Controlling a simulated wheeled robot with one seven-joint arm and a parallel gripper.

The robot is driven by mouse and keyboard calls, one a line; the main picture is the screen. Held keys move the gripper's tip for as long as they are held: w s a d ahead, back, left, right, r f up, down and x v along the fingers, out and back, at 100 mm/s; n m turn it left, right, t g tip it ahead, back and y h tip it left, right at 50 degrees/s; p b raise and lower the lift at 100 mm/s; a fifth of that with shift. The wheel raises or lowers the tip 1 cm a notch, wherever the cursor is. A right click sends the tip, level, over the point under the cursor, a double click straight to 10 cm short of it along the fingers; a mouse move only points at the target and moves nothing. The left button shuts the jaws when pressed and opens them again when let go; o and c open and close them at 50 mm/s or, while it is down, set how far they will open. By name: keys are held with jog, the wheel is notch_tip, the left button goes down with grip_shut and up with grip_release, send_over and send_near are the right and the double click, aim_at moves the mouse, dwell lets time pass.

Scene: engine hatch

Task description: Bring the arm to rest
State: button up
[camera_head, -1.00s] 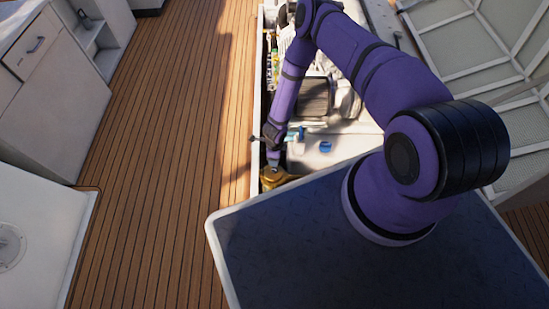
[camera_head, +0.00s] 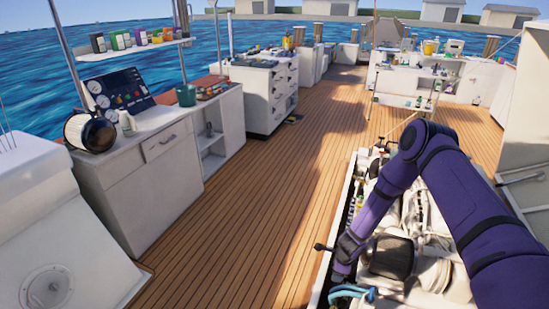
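My purple arm (camera_head: 478,215) comes in from the lower right, bends at a raised elbow and reaches down into the open engine hatch. Its dark wrist (camera_head: 348,246) is low at the hatch's left side, beside a dark ribbed engine part (camera_head: 391,257). Light blue hoses (camera_head: 350,292) lie just below the wrist. My gripper's fingers cannot be made out at the bottom of the picture, so whether they are open or hold anything is not shown.
The hatch's white rim (camera_head: 320,290) runs along the left of the arm. The wooden deck (camera_head: 255,215) left of it is clear. White cabinets (camera_head: 150,185) line the left side, and a workbench (camera_head: 420,90) stands at the far end. A white panel (camera_head: 525,170) stands at the right.

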jog(key=w+r+n+t+y, duration=0.1)
jog(key=w+r+n, duration=0.25)
jog(key=r, duration=0.85)
jog(key=w+r+n, duration=0.2)
jog(key=w+r, duration=0.2)
jog(key=r, duration=0.8)
jog(key=s+r+n+t, duration=0.1)
jog(key=s+r+n, duration=0.2)
jog(key=r, duration=0.8)
jog(key=s+r+n, duration=0.2)
jog(key=r+n, duration=0.1)
jog(key=r, duration=0.9)
jog(key=s+d+r+n+t, duration=0.15)
jog(key=s+r+n, duration=0.45)
jog(key=s+r, duration=1.05)
jog(key=s+d+r+n+h, duration=0.1)
jog(key=s+d+r+n, duration=0.1)
jog(key=s, duration=0.7)
jog(key=s+d+r+n+h, duration=0.1)
jog(key=s+r, duration=0.3)
jog(key=s, duration=0.5)
jog(key=shift+s+d+n, duration=0.2)
jog(key=shift+d+n, duration=0.15)
jog(key=shift+d, duration=0.5)
